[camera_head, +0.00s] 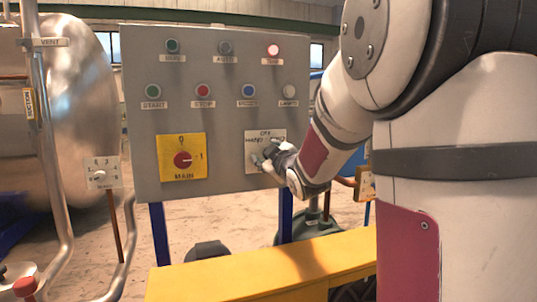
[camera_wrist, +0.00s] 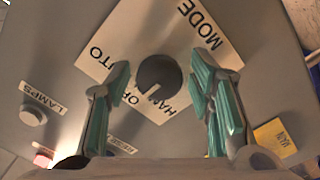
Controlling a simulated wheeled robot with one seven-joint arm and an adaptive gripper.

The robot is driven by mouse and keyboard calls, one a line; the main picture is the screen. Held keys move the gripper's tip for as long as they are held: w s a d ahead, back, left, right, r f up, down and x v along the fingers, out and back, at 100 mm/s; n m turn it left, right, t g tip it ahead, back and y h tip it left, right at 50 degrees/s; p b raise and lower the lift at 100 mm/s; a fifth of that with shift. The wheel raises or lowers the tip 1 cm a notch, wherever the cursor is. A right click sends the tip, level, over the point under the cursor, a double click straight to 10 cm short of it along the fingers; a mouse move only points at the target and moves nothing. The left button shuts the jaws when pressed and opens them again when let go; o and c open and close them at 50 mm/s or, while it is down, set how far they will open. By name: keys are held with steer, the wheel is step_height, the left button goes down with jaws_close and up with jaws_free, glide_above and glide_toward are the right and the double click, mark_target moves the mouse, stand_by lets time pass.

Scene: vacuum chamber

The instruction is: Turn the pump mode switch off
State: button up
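The pump mode switch is a dark round knob (camera_wrist: 158,77) on a white plate (camera_wrist: 112,38) lettered MODE, with partly covered HAND, OFF and AUTO marks. In the wrist view its pointer mark faces down, near the OFF and HAND lettering; I cannot tell which position it is in. My gripper (camera_wrist: 160,88) is open, with one green-padded finger on each side of the knob. Gaps show between the fingers and the knob. In the head view the plate (camera_head: 278,137) is at the panel's lower right, and my gripper (camera_head: 267,157) covers the knob.
The grey panel (camera_head: 225,124) also carries a red main switch on a yellow plate (camera_head: 168,142), several buttons and a lit red lamp (camera_head: 273,50). A yellow beam (camera_head: 240,275) runs below. A metal tank (camera_head: 85,110) and pipes stand at the left.

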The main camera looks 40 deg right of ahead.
steer(key=v, duration=1.2)
stand_by(0.3)
